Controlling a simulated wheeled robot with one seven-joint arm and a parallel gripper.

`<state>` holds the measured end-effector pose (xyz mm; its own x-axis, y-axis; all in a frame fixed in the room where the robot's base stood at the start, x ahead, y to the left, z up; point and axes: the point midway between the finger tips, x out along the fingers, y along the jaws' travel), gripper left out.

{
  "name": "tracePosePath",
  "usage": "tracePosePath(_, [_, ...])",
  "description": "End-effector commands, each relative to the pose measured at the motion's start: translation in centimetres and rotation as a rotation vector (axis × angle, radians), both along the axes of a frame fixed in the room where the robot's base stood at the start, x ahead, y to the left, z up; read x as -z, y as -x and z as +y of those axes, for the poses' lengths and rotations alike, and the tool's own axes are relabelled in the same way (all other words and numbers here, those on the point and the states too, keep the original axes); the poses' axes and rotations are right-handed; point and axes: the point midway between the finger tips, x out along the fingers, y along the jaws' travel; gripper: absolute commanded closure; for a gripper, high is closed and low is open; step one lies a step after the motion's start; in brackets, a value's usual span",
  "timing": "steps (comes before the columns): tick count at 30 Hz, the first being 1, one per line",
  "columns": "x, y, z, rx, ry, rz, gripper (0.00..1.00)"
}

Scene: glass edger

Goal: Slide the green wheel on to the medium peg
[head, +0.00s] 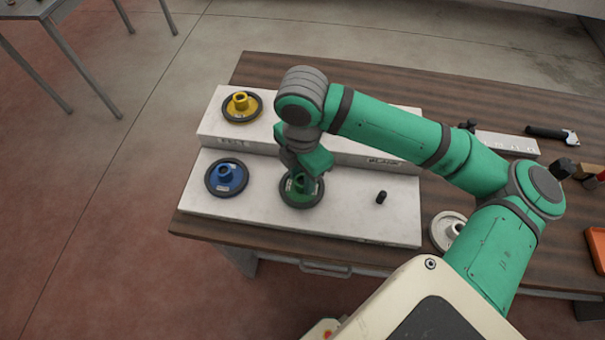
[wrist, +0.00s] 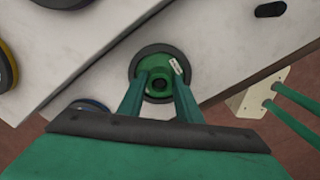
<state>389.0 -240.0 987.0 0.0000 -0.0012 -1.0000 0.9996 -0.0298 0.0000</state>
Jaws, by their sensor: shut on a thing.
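The green wheel (head: 301,190) has a dark rim and a raised green hub. It is over the middle of the white stand's lower step (head: 344,215); I cannot tell whether it touches the step or what is beneath it. My gripper (head: 304,176) points down, shut on the hub. In the wrist view, the two fingers (wrist: 159,90) sit either side of the green wheel's hub (wrist: 160,68), whose centre hole looks dark. A short bare black peg (head: 381,197) stands to the right on the lower step, and also shows in the wrist view (wrist: 270,9).
A blue wheel (head: 227,177) is left on the lower step. A yellow wheel (head: 242,106) is on the raised back step (head: 215,128).

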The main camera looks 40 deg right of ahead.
Motion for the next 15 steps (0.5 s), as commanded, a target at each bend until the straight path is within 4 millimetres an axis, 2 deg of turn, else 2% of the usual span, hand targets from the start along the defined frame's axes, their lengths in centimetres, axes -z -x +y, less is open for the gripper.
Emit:
tracePosePath(3, [0.22,-0.01,0.00,0.000,0.000,-0.001,1.00])
tracePosePath(4, [0.19,-0.01,0.00,0.000,0.000,-0.001,0.62])
tracePosePath(6, [0.19,-0.01,0.00,0.000,0.000,-0.001,0.47])
tracePosePath(15, [0.13,0.00,0.01,0.000,0.000,0.000,0.47])
